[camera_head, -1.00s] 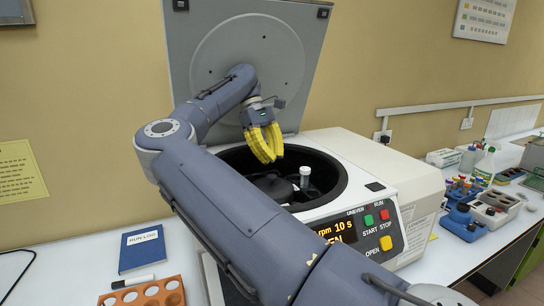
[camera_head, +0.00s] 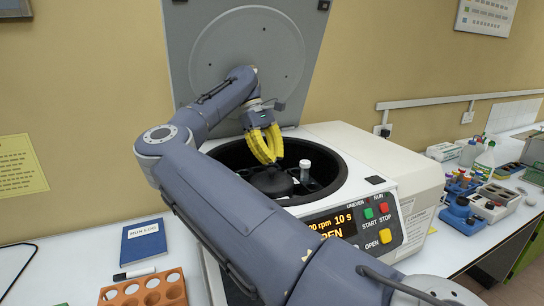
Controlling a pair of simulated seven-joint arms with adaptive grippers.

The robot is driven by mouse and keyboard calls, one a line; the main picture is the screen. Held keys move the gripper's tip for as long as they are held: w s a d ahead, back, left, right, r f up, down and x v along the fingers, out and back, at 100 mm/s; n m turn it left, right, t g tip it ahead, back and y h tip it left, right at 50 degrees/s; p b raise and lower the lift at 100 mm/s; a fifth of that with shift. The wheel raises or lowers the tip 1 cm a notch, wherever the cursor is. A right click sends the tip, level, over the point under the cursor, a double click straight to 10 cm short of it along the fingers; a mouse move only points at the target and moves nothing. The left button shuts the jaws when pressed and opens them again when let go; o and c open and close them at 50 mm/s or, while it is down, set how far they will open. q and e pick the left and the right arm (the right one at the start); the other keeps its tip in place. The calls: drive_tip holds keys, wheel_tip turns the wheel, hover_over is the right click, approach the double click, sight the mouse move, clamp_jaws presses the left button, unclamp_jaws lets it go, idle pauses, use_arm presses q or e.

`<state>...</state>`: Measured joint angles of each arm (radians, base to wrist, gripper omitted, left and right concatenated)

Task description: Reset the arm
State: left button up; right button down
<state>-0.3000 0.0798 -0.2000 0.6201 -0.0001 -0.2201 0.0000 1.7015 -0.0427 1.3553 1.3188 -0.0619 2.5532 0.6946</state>
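My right arm reaches across from the lower right. Its gripper (camera_head: 271,161), with yellow fingers, hangs over the open centrifuge (camera_head: 385,165). The fingers look close together, but the angle hides the gap between them. I see nothing clearly held. The fingertips are above the dark rotor (camera_head: 271,182) inside the bowl. A tube with a pale cap (camera_head: 305,164) stands in the rotor, to the right of the fingers and apart from them. The forearm covers the bowl's left and front edge. My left gripper is not in view.
The raised centrifuge lid (camera_head: 300,25) stands close behind the gripper. A blue notebook (camera_head: 143,243), a marker (camera_head: 134,273) and an orange rack (camera_head: 143,290) lie at the left. A squeeze bottle (camera_head: 484,161) and several small items are at the right.

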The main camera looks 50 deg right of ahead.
drive_tip(key=shift+f, duration=0.95)
drive_tip(key=shift+r, duration=0.1)
drive_tip(key=shift+r, duration=3.4)
